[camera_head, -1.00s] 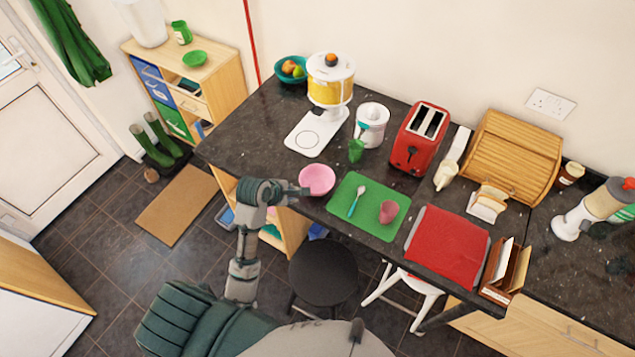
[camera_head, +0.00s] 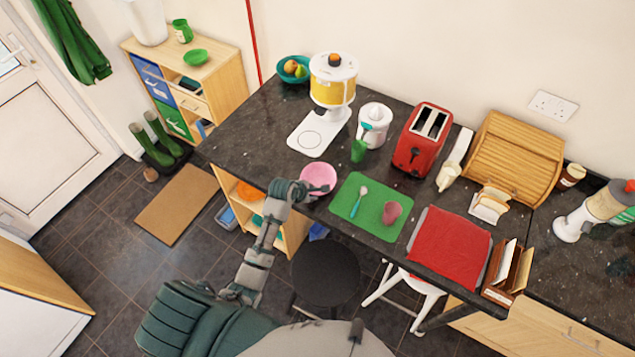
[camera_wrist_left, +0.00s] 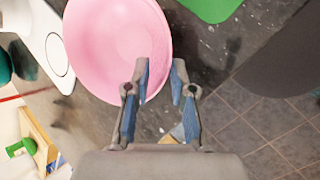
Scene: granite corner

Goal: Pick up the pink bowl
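The pink bowl (camera_head: 319,174) sits on the dark granite counter, left of the green mat (camera_head: 350,196). My left gripper (camera_head: 322,188) is at the bowl's near rim in the head view. In the left wrist view the pink bowl (camera_wrist_left: 115,45) fills the upper left. There my left gripper (camera_wrist_left: 161,66) has its two blue-padded fingers apart. One finger overlaps the bowl's inside and the other shows just past the rim, with the rim edge between them. I cannot tell whether either finger touches it. My right gripper is not in view.
On the green mat lie a teal spoon (camera_head: 357,203) and a pink cup (camera_head: 391,212). A green cup (camera_head: 358,151), a white-and-yellow appliance (camera_head: 332,90) and a red toaster (camera_head: 422,138) stand behind. A dark stool (camera_head: 325,271) stands below the counter edge.

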